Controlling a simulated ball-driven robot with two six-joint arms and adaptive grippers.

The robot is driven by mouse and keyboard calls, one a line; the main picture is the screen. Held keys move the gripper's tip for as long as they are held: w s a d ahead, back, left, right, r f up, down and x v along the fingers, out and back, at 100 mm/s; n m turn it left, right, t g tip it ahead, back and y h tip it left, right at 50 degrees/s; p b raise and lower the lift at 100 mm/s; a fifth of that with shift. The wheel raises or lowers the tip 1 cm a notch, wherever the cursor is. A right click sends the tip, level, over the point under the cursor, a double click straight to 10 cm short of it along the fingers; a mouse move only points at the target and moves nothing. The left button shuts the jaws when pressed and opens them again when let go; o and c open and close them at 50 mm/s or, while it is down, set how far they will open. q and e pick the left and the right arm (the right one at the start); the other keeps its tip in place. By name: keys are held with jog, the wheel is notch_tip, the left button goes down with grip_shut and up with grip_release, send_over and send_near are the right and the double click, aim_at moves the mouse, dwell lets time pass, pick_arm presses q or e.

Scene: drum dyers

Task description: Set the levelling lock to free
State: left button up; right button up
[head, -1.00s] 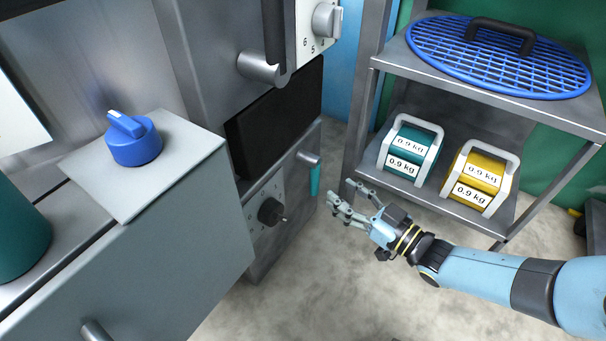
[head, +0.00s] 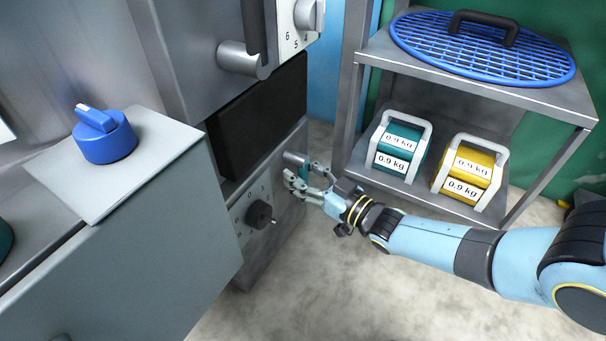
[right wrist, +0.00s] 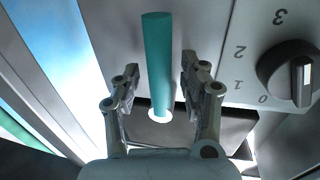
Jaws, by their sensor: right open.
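A lever with a teal grip (head: 304,170) hangs from a grey pivot on the lower front panel of the machine; I take it as the levelling lock, though no label on it is readable. My right gripper (head: 297,180) is at this lever, its fingers partly covering the grip in the head view. In the right wrist view the teal grip (right wrist: 157,60) stands between the two parted fingers of the open right gripper (right wrist: 160,75). I cannot tell if either finger touches it. My left gripper is out of view.
A black dial (head: 259,214) with numbers sits left of the lever, and shows in the right wrist view (right wrist: 290,72). A shelf rack (head: 480,95) with a teal weight (head: 398,148) and a yellow weight (head: 468,172) stands to the right. A blue knob (head: 105,138) is at left.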

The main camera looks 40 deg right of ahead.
grip_shut()
dwell(0.7)
